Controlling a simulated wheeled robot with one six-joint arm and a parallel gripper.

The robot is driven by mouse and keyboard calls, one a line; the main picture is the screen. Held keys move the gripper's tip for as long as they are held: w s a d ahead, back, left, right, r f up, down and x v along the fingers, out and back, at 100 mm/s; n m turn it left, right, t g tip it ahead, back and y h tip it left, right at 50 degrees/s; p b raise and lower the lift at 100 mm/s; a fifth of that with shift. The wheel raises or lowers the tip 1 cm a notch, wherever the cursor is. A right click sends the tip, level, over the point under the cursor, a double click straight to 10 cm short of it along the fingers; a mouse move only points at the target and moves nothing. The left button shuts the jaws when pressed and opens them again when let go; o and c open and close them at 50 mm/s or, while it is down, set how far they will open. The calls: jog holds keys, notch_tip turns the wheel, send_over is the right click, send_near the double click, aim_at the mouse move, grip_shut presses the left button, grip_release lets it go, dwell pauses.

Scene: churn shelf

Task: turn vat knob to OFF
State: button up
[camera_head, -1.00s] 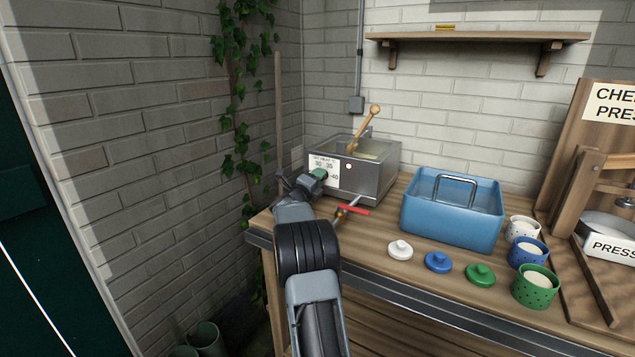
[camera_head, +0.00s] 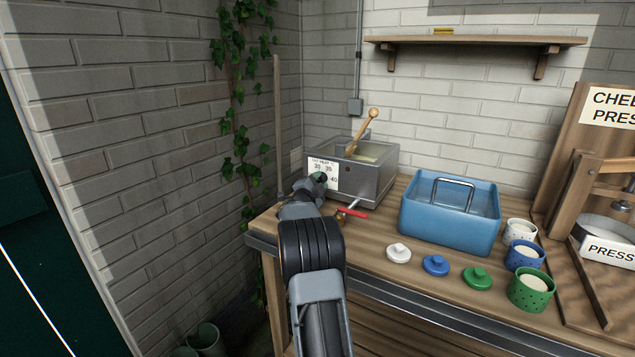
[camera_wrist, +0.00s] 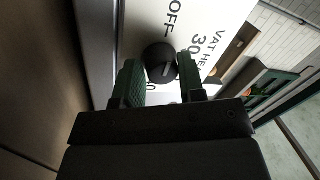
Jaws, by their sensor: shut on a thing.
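The steel vat (camera_head: 372,180) stands at the left end of the wooden bench. Its white dial plate (camera_head: 320,166) faces me, with numbers around the knob; in the wrist view this plate (camera_wrist: 208,22) shows "OFF", "VAT HE" and "30". The round black knob (camera_wrist: 160,64) has a pale pointer line, tilted in the wrist picture. My gripper (camera_wrist: 160,80) has its green-padded fingers on both sides of the knob and is shut on it. In the head view my gripper (camera_head: 318,180) is at the plate and mostly covers the knob.
A red-handled tap (camera_head: 352,212) sticks out below the vat, close to my arm. A blue tub (camera_head: 450,215), lids and several small pots stand to the right. A wooden paddle (camera_head: 363,130) leans in the vat. The brick wall (camera_head: 130,150) is on the left.

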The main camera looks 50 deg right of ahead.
dwell(0.4)
jog(key=o, duration=0.9)
jog(key=shift+v, duration=3.75)
